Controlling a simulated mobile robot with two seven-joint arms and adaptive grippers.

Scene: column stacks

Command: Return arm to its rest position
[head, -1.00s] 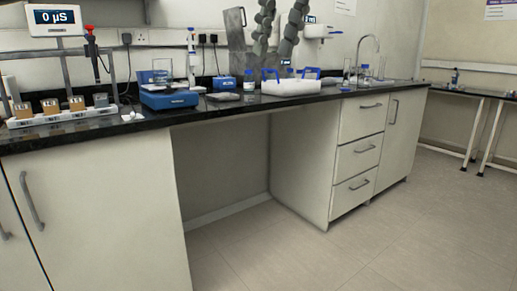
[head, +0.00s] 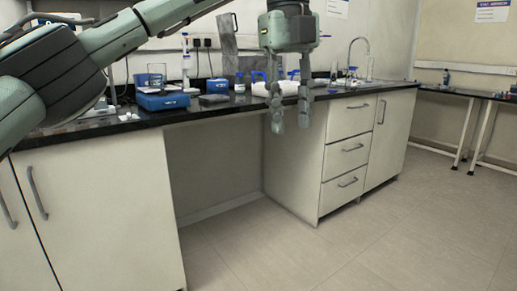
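My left arm (head: 125,35) comes in from the upper left and reaches across above the bench. My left gripper (head: 291,122) hangs from it with its fingers pointing down. The two grey fingers are apart with nothing between them, so it is open. The fingers overlap the bench's front edge and a white item with blue handles (head: 287,87) in the picture. I cannot tell how far they are from it. My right gripper is not in view.
The black benchtop (head: 220,107) holds a blue balance (head: 163,101), a small bottle (head: 240,83) and glassware by the sink tap (head: 360,55). Drawers (head: 345,150) stand below at the right. The floor (head: 300,255) in front is clear.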

